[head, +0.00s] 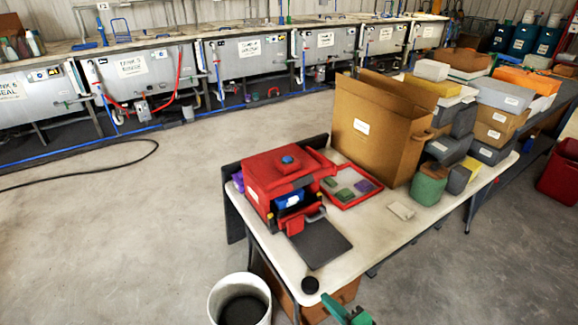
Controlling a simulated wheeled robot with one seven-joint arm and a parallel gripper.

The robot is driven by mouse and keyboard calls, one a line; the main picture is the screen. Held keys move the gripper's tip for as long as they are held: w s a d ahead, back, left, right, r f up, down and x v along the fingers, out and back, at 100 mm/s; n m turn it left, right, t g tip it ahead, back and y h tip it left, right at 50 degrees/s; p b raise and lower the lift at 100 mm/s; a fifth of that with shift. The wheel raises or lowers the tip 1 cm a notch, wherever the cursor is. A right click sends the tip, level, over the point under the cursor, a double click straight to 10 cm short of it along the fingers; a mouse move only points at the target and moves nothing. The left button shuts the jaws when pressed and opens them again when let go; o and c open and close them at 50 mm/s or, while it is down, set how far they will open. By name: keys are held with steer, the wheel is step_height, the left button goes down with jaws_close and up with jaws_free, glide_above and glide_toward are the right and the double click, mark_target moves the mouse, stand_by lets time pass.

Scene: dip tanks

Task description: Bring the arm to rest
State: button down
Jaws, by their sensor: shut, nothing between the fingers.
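My gripper (336,305) shows only in part, as a green shape coming in from the bottom edge, close to the table's near edge. It is shut, with nothing seen in it. The rest of my arm is out of view below the picture.
Tanks (250,55) line the back; the floor (130,215) at left has a hose.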

steer(key=s+a+f+n+h, duration=0.1)
steer(key=s+a+f+h, duration=0.25)
steer(key=s+f, duration=0.35)
steer(key=s+a+f+n+h, duration=0.15)
steer(key=s+f+h, duration=0.25)
steer(key=s, duration=0.6)
steer(key=s+a+r+n+t, duration=0.1)
steer(key=s+a+r+n, duration=0.2)
steer(key=s+r, duration=0.4)
steer(key=s+a+r+n+t, duration=0.2)
steer(key=s+a+r+n, duration=0.1)
steer(key=s+r+n, duration=0.3)
steer(key=s+r, duration=0.2)
steer(key=s, duration=0.1)
steer(key=shift+a, duration=0.3)
steer(key=shift+r, duration=0.1)
